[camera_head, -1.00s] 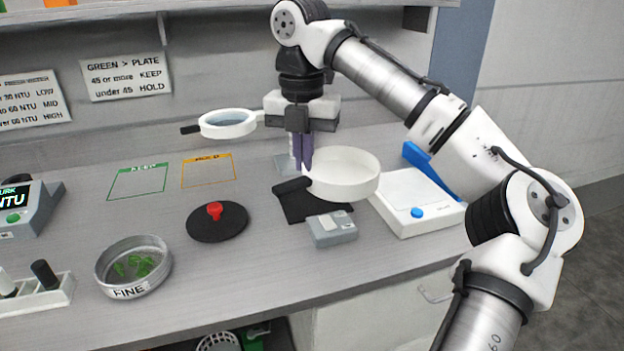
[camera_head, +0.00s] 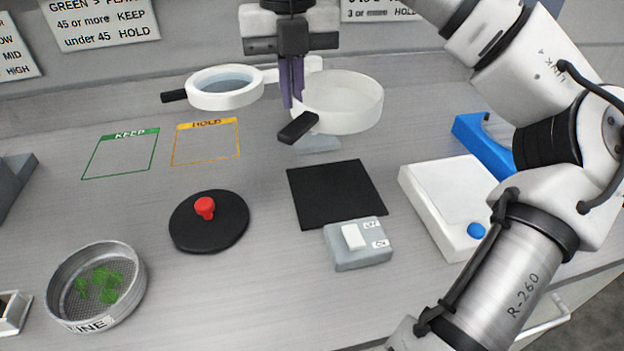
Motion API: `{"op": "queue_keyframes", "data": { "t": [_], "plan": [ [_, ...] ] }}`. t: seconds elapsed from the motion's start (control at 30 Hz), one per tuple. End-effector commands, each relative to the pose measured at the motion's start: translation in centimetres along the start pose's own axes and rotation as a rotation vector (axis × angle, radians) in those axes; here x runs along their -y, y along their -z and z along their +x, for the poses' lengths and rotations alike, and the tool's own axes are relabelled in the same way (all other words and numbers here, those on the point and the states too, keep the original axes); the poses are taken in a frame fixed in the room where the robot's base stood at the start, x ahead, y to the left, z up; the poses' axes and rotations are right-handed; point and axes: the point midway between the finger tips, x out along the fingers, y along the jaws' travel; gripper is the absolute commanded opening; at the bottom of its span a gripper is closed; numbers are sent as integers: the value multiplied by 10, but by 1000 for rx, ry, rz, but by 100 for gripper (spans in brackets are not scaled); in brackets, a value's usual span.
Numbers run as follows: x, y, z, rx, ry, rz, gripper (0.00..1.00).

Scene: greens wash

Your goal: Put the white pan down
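The white pan (camera_head: 350,112) is a shallow round dish with a short black handle (camera_head: 298,127) pointing to the front left. It hangs level above the counter, behind the black square mat (camera_head: 335,194). My gripper (camera_head: 293,104) points down with its purple fingers close together at the pan's left rim, near the handle. It looks shut on that rim; the exact contact is partly hidden. The mat is bare.
A grey switch box (camera_head: 360,245) sits in front of the mat, and a white scale (camera_head: 450,200) to its right. A magnifier ring (camera_head: 226,86) stands close left of my gripper. A black disc with a red knob (camera_head: 205,208) and a sieve with greens (camera_head: 62,308) lie left.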

Motion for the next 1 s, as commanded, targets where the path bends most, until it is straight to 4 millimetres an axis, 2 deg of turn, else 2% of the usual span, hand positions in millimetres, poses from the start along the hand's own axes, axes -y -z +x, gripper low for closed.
{"op": "queue_keyframes", "data": {
  "t": [0.03, 0.1, 0.4, 0.5, 0.73, 0.9, 1.0],
  "plan": [
    [0, 0, 20, -3, -3, -3, 0],
    [0, 0, 39, -3, -4, -4, 0],
    [-1, 0, 112, -2, -3, -1, 0],
    [-1, 0, 126, -1, -2, 1, 0],
    [-1, 0, 142, -1, -1, 1, 0],
    [-1, 0, 166, -2, -1, 2, 0],
    [-1, 0, 172, 0, 0, 2, 0]
  ]
}}
